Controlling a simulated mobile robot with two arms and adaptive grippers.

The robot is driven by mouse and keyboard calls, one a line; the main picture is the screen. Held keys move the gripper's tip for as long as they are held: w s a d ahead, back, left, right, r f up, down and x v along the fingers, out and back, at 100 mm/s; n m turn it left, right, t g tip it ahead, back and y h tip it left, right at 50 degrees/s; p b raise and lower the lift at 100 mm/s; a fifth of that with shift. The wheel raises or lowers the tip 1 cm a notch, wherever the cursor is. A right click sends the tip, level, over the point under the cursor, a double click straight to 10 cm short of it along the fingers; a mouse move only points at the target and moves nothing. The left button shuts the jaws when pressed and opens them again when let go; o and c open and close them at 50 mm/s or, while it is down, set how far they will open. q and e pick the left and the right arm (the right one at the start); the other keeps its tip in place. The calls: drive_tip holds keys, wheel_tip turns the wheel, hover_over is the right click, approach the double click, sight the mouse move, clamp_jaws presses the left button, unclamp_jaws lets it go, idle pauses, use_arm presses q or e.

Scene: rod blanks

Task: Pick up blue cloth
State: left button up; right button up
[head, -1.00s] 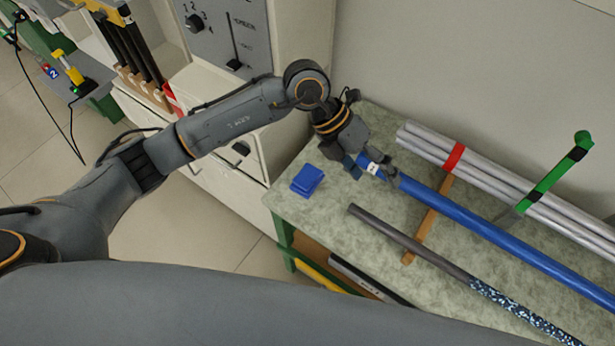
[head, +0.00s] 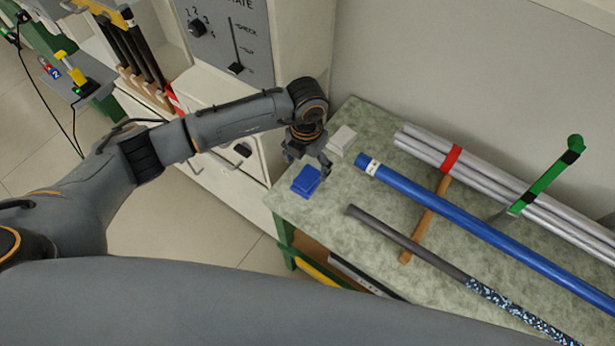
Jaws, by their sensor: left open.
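The blue cloth (head: 305,181) is a small folded pad lying flat near the left end of the green-grey table (head: 345,230). My left gripper (head: 308,167) points down above the cloth's far side, with its fingers apart and nothing between them. I cannot tell whether a fingertip touches the cloth. My right gripper is not in view.
A white folded cloth or block (head: 342,139) lies just behind my left gripper. A blue rod (head: 460,226) and a dark rod (head: 410,243) rest across a wooden bar (head: 426,220).

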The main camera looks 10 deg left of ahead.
sight(307, 177)
use_arm(q)
drive_tip(key=shift+s+f+p, duration=0.1)
drive_tip(key=shift+f+p, duration=0.25)
drive_tip(key=shift+f, duration=0.05)
drive_tip(key=f, duration=0.1)
drive_tip(key=f+p, duration=0.1)
drive_tip(key=f, duration=0.1)
drive_tip(key=shift+s+d+f, duration=0.15)
drive_tip(key=shift+d+f, duration=0.05)
drive_tip(key=shift+f, duration=0.45)
drive_tip(key=shift+c, duration=0.4)
drive_tip(key=c, duration=1.2)
